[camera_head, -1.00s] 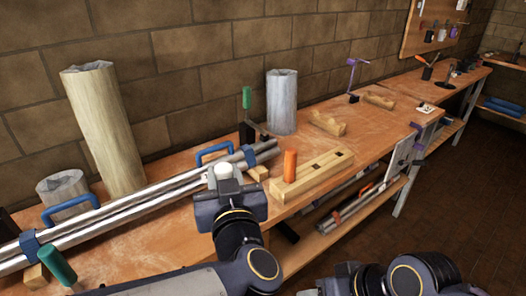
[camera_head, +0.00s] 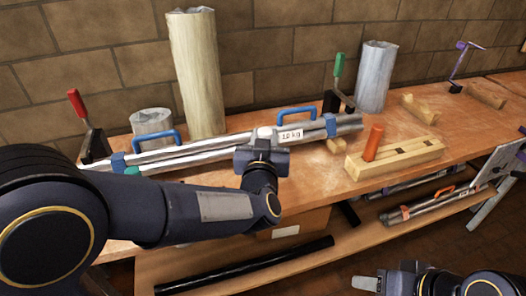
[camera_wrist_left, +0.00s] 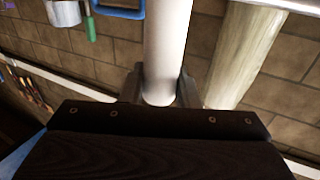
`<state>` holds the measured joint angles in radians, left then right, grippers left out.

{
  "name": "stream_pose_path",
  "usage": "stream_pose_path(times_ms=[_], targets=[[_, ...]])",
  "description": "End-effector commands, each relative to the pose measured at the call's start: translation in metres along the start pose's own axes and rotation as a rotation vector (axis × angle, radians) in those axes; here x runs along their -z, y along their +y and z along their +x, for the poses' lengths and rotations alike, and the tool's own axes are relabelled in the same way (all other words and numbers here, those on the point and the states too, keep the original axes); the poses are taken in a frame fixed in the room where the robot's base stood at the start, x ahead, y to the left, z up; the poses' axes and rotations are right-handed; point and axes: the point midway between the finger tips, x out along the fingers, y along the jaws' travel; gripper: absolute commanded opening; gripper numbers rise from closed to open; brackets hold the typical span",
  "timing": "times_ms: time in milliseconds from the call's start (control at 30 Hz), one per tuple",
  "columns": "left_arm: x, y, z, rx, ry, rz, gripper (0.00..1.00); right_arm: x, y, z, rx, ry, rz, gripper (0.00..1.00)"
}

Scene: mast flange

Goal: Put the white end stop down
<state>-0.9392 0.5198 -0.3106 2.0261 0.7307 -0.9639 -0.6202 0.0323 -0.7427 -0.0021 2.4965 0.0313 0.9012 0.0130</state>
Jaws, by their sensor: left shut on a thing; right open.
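My left gripper (camera_head: 264,152) is shut on the white end stop (camera_head: 265,133), in front of the silver tube bundle (camera_head: 215,148) on the bench. In the left wrist view the white end stop (camera_wrist_left: 165,45) is a smooth white cylinder between the fingers (camera_wrist_left: 160,88); its far end runs out of the frame. I cannot tell whether it touches the bundle or the bench. My right gripper (camera_head: 366,284) is open and empty at the bottom of the head view, partly cut off.
A wooden block (camera_head: 408,157) with an orange peg (camera_head: 373,142) lies to the right. Red-handled (camera_head: 76,102) and green-handled (camera_head: 339,66) clamps stand nearby. Bare bench (camera_head: 312,185) shows right of my left gripper.

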Motion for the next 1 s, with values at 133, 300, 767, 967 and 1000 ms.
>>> stream_pose_path(times_ms=[133,300,767,967,1000], targets=[[-0.021,-0.005,0.006,0.001,-0.003,0.005,0.03,-0.002,0.002,0.005,0.000,0.000,0.000,0.50],[-0.038,-0.005,0.006,0.001,0.000,0.002,0.03,-0.004,0.003,0.007,0.000,0.000,0.000,0.50],[-0.043,-0.005,0.006,0.001,0.000,0.000,0.34,-0.005,0.004,0.010,0.000,0.000,0.000,0.50],[-0.042,-0.005,0.006,0.001,0.000,0.000,0.50,-0.005,0.004,0.010,0.000,0.000,0.000,0.50],[-0.042,-0.005,0.006,0.001,0.000,0.001,0.50,-0.005,0.004,0.010,0.000,0.000,0.000,0.50]])
